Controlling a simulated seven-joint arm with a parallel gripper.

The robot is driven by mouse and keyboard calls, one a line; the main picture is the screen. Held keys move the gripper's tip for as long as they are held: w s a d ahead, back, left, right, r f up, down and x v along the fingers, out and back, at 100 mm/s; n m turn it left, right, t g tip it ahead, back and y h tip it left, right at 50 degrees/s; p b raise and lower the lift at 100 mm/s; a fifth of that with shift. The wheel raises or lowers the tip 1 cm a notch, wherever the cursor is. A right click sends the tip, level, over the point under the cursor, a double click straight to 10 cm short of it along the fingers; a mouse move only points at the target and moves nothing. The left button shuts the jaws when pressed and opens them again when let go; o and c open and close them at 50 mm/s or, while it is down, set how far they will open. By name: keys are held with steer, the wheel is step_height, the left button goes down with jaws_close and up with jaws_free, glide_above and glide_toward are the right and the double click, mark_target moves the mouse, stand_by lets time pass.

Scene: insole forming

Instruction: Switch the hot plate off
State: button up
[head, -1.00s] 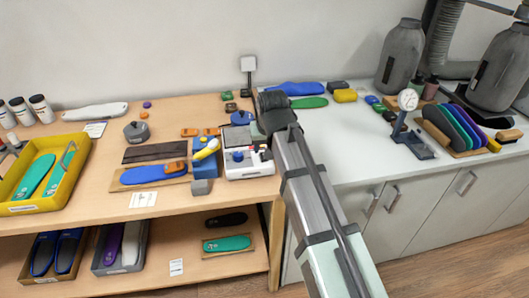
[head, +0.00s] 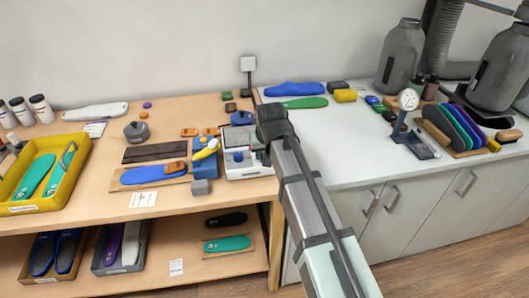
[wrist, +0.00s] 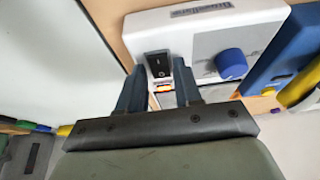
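The hot plate (head: 248,172) is a white box at the right end of the wooden bench. It also shows in the wrist view (wrist: 205,25), with a blue round knob (wrist: 231,64) and a black rocker switch (wrist: 158,65) on its front. My gripper (wrist: 158,72) has its two dark fingers apart with nothing between them that they grip. In the wrist view its fingertips appear on either side of the switch. I cannot tell whether they touch the housing.
A blue insole on a wooden board (head: 152,174), a yellow-and-blue tool (head: 206,149) and a grey block (head: 200,187) lie left of the hot plate. A white counter (head: 330,140) adjoins on the right, with a dial gauge stand (head: 408,100). Its near middle is clear.

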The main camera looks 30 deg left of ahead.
jaws_close()
steer(key=shift+w+a+r+g+h, duration=0.1)
steer(key=shift+w+a+g+h, duration=0.25)
steer(key=shift+g+h, duration=0.65)
steer(key=shift+o, duration=1.6)
jaws_free()
steer(key=shift+r, duration=0.1)
step_height(320, 180, up, 14)
steer(key=s+d, duration=0.1)
steer(key=shift+s+d+f, duration=0.2)
steer(key=shift+f, duration=0.05)
